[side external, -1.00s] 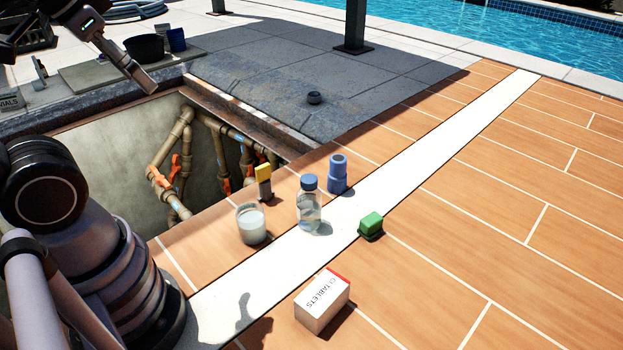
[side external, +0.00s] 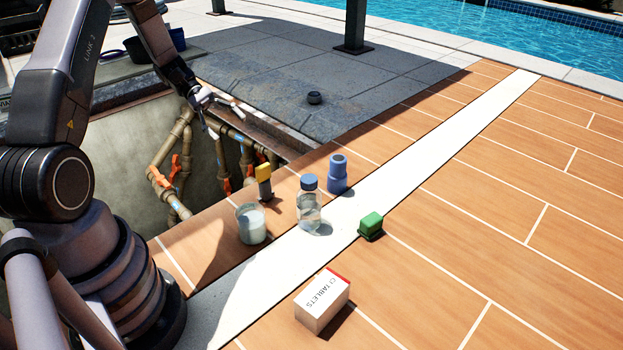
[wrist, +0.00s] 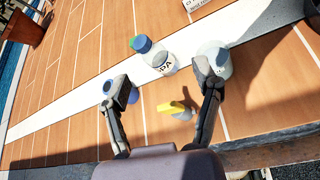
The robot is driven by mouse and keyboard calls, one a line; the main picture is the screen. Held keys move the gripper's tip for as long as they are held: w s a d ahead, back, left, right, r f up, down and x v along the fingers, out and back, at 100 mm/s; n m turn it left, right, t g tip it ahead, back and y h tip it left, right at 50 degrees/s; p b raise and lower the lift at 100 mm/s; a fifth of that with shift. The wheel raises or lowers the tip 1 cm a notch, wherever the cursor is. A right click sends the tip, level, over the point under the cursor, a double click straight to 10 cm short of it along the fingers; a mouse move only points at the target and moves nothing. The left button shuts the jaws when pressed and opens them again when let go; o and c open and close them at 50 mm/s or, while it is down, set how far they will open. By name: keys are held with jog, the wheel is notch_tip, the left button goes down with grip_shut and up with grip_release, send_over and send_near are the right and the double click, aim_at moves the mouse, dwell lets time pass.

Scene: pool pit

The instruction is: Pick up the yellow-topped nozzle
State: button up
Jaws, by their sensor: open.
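The yellow-topped nozzle (side external: 264,184) stands upright on the wood-look tiles near the pit edge, its yellow block over a grey lower part. In the wrist view, the yellow nozzle (wrist: 172,107) lies between my two fingers, nearer the right one. My gripper (side external: 224,118) is open and empty, above the pit edge, left of and higher than the nozzle. In the wrist view my gripper (wrist: 157,79) has its fingers spread wide. The right finger overlaps the white jar, and the left finger overlaps the blue bottle.
Close to the nozzle stand a jar of white stuff (side external: 251,226), a clear blue-capped bottle (side external: 309,208) and a blue bottle (side external: 337,176). A green block (side external: 371,225) and a tablets box (side external: 322,302) are farther off. The open pit with pipes (side external: 181,150) lies behind.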

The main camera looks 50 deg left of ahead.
jog(key=a+f+n+t+h, duration=0.2)
jog(key=a+f+n+t, duration=0.25)
jog(key=f, duration=0.35)
jog(key=n+t+y, duration=0.1)
jog(key=n+t, duration=0.5)
send_near(265, 180)
jog(key=shift+g, duration=0.25)
jog(key=x, duration=0.6)
jog(key=f+x, duration=0.1)
jog(key=x, duration=0.2)
jog(key=shift+w, duration=0.55)
grip_shut()
